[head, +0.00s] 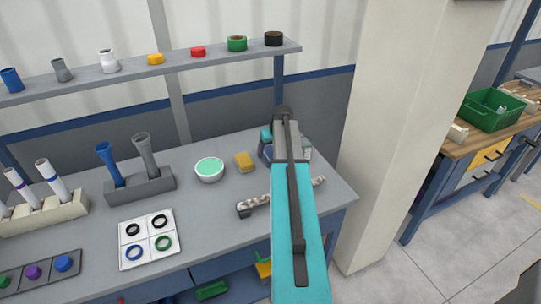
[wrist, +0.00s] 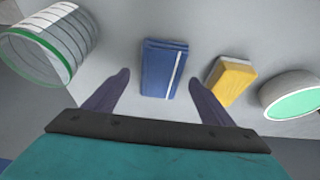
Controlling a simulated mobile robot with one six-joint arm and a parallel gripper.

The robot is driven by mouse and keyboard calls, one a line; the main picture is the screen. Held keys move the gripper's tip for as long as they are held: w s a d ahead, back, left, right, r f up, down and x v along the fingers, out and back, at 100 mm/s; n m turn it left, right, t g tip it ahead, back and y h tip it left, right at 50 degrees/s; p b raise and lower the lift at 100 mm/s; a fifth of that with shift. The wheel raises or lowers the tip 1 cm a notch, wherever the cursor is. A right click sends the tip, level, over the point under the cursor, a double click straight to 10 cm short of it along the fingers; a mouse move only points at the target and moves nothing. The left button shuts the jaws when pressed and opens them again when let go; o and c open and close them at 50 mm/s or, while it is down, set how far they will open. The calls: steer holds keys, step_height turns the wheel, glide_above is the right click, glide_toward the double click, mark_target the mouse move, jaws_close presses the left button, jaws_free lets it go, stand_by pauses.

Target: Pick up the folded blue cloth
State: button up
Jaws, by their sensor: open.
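The folded blue cloth (wrist: 163,68) lies flat on the bench in the wrist view, with a pale stripe along its right side. My gripper (wrist: 157,77) is open and empty. Its two dark fingers point toward the cloth, one on each side, with visible gaps between them and the cloth. I cannot tell how high the fingers are above the bench. In the head view my teal arm hides most of the cloth and the gripper's fingertips.
A yellow sponge (wrist: 230,80) lies right of the cloth, with a green-filled white bowl (wrist: 294,95) beyond it. A clear, green-rimmed container (wrist: 48,45) is to the left. In the head view, a speckled bar (head: 256,203) lies near the arm; a shelf (head: 130,77) runs behind.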

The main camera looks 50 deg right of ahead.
mark_target(271, 155)
steer(key=shift+p+x, duration=0.45)
steer(key=shift+x, duration=1.05)
steer(key=c, duration=1.2)
steer(key=shift+o, duration=0.2)
steer(key=shift+r, duration=0.15)
step_height(271, 155, up, 10)
steer(key=b, duration=0.3)
